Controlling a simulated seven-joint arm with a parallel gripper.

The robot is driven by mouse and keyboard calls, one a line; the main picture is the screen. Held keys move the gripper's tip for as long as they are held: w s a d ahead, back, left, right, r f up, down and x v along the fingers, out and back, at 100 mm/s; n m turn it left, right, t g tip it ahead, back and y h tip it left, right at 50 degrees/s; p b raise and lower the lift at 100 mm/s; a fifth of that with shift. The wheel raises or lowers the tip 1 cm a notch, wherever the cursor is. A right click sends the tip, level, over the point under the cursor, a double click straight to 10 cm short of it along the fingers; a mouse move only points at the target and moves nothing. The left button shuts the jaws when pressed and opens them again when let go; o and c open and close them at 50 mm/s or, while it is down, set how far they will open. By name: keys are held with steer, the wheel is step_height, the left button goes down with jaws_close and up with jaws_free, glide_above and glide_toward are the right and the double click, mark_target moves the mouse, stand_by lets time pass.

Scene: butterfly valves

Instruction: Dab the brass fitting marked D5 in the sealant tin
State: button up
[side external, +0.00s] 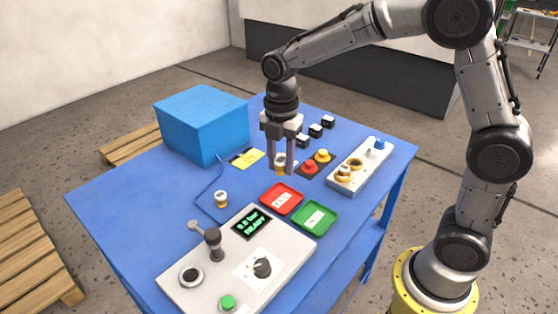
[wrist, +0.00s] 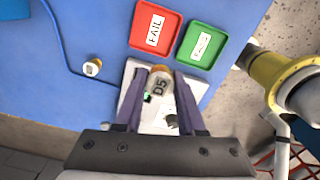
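My gripper (side external: 281,168) is above the blue table, fingers pointing down. The brass fitting marked D5 (wrist: 160,82) is between the fingertips in the wrist view, its label facing the camera; the fingers appear closed on its sides. In the side view the fitting (side external: 280,160) is partly hidden by the fingers. I cannot pick out the sealant tin for certain. Small round red (side external: 310,167) and yellow (side external: 322,155) items stand just right of the gripper in the side view. A second brass fitting (side external: 221,199) stands on the table, also in the wrist view (wrist: 92,67).
A red tray (side external: 270,199) and a green tray (side external: 303,226) lie in front. A grey panel (side external: 175,283) with a lever and knob is nearest. A grey block with brass rings (side external: 365,178) is at right, a blue box (side external: 203,135) at back left, black cubes (side external: 315,130) behind.

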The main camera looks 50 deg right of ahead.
jaws_close()
steer(key=shift+r, duration=0.15)
steer(key=w+d+f+n, duration=0.1)
steer(key=w+d, duration=0.9)
steer(key=w, duration=0.2)
steer(key=shift+m, duration=0.5)
steer(key=d+f, duration=0.1)
steer(key=d, duration=0.1)
steer(key=d+f, duration=0.2)
steer(key=w+d+f, duration=0.1)
steer(key=d, duration=0.1)
steer(key=shift+d+f, duration=0.3)
steer(key=shift+f, duration=2.75)
